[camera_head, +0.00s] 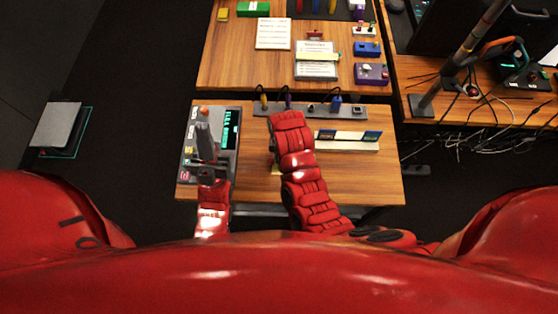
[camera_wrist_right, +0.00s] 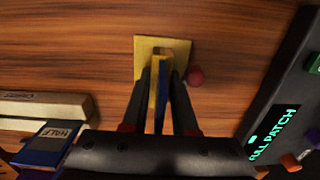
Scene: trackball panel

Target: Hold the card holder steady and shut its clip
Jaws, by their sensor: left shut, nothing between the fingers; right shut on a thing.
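The card holder appears to be the yellow stand (camera_wrist_right: 180,48) with a square base in the right wrist view. A thin upright yellow and blue piece stands over its base. My right gripper (camera_wrist_right: 160,80) is shut on that piece. A small red ball (camera_wrist_right: 196,76) is beside it; I cannot tell whether it belongs to the clip. In the head view my right forearm hides most of the holder; a yellow bit (camera_head: 275,169) shows. My left gripper (camera_head: 204,118) is shut and empty, above the grey panel left of the holder. The clip's state is not clear.
The grey panel (camera_head: 230,150) has a green display, which reads "FULL PATCH" in the right wrist view (camera_wrist_right: 275,137). A pale rack (camera_head: 347,146) with blue cards stands to the right. A strip with plugs (camera_head: 320,109) runs along the back. The table's front right is clear.

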